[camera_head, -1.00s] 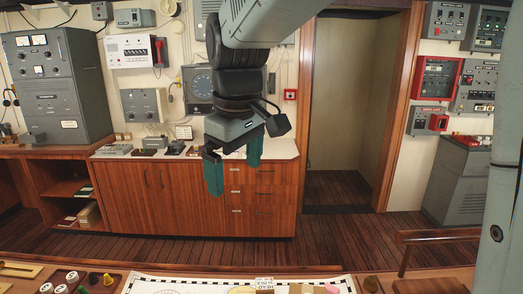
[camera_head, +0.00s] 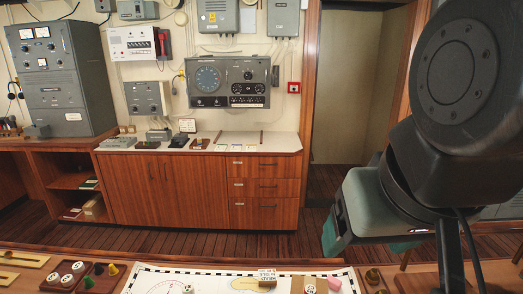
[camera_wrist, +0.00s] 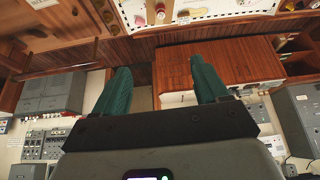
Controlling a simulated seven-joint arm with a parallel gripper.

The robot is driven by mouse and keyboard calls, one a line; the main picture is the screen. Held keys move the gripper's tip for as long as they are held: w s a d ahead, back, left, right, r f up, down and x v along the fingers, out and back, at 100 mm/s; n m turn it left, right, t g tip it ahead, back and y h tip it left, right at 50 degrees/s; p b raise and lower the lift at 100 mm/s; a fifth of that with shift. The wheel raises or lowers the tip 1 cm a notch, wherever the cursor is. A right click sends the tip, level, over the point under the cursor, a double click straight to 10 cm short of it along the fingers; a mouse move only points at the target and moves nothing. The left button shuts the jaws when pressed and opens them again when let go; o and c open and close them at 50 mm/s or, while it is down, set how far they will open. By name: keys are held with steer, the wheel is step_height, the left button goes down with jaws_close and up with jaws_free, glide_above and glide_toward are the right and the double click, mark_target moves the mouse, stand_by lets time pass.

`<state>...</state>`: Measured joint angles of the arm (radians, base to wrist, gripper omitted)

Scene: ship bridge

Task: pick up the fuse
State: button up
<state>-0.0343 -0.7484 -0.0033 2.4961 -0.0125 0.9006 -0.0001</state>
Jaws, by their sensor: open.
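I cannot single out the fuse for sure in either view. Small objects lie on the chart (camera_head: 215,280) at the bottom of the head view, among them a brown block (camera_head: 267,284) by a small label card (camera_head: 267,273), a pink piece (camera_head: 334,283) and a round pale piece (camera_head: 309,288). My gripper is at the right of the head view, partly behind my arm, with green fingers. In the wrist view my gripper (camera_wrist: 160,64) is open, its two green fingers wide apart with nothing between them. The chart (camera_wrist: 222,10) shows there at the top edge, well beyond the fingertips.
Game-like pieces (camera_head: 78,268) stand on a brown board at the bottom left, and a brass knob (camera_head: 373,276) sits right of the chart. A wooden cabinet (camera_head: 175,190) with a white top stands behind. Open floor lies between it and the front table.

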steer(key=shift+c, duration=0.7)
